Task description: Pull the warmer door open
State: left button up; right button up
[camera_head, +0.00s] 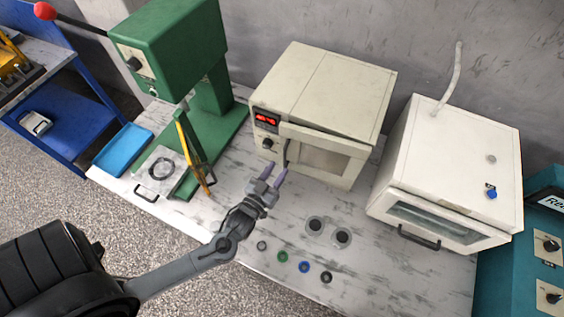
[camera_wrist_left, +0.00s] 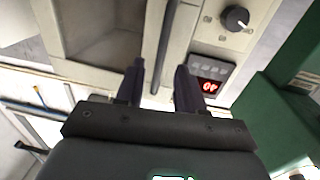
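The warmer (camera_head: 325,85) is a cream box with a red lit display, standing at the back middle of the table in the head view. Its door (camera_head: 318,158) has a window and an upright dark handle (camera_head: 287,153) at its left edge. I cannot tell whether the door is fully closed. My left gripper (camera_head: 275,172) is open in front of the handle, fingers toward the warmer. In the left wrist view the handle (camera_wrist_left: 166,45) passes between the two spread fingers of my left gripper (camera_wrist_left: 158,68), with space beside it. My right gripper is not in view.
A green press (camera_head: 215,95) stands left of the warmer, with a blue tray (camera_head: 122,150) nearby. A white box (camera_head: 450,150) with a black-handled front stands to the right. Several small rings, including a green one (camera_head: 283,257), lie toward the table's front edge.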

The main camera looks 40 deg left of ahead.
aim_at(284, 161)
pick_arm(q)
jog(key=shift+x, duration=1.9)
grip_shut()
